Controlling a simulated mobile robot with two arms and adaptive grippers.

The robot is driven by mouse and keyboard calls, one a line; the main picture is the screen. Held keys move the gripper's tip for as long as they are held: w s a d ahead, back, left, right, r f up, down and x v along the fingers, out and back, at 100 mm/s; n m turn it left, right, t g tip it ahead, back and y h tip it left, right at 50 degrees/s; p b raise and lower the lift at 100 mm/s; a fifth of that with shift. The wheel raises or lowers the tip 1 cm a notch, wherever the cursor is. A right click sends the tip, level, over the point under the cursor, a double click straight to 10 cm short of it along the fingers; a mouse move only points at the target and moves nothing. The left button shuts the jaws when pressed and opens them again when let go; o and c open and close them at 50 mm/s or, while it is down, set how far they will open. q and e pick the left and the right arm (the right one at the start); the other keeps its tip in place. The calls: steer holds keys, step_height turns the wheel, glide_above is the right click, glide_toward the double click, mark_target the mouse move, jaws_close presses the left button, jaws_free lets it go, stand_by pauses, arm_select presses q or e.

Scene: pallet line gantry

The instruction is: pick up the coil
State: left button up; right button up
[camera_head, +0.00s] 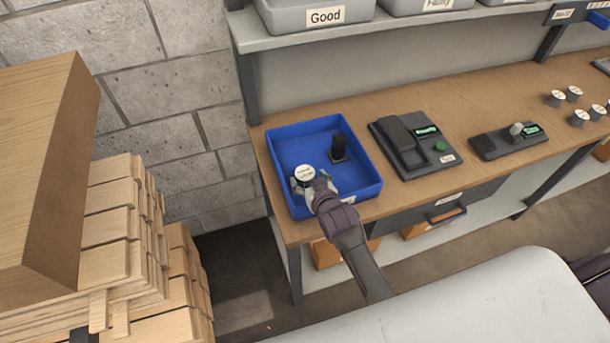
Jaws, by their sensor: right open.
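A small dark cylinder with a white labelled top (305,172), which looks like the coil, stands in the left front part of a blue tray (366,188) on the workbench. The print on its top is too small to read. My right gripper (304,184) is open and reaches over the tray's front wall to this cylinder. Its fingertips sit on either side of the cylinder; I cannot tell whether they touch it. A black upright part on a square base (338,148) stands behind and to the right in the same tray. My left gripper is not in view.
Right of the tray on the wooden bench (470,98) are a black tester (413,145), a smaller device (508,141) and several white-topped cylinders (557,98). A shelf with grey bins (313,14) hangs above. Stacked wood (120,240) stands at the left.

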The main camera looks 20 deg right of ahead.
mark_target(305, 174)
steer(key=x, duration=0.3)
steer(key=shift+w, duration=0.1)
steer(key=shift+c, duration=0.4)
steer(key=c, duration=1.1)
steer(key=shift+r, duration=0.1)
steer(key=shift+c, duration=0.2)
steer(key=shift+r, duration=0.1)
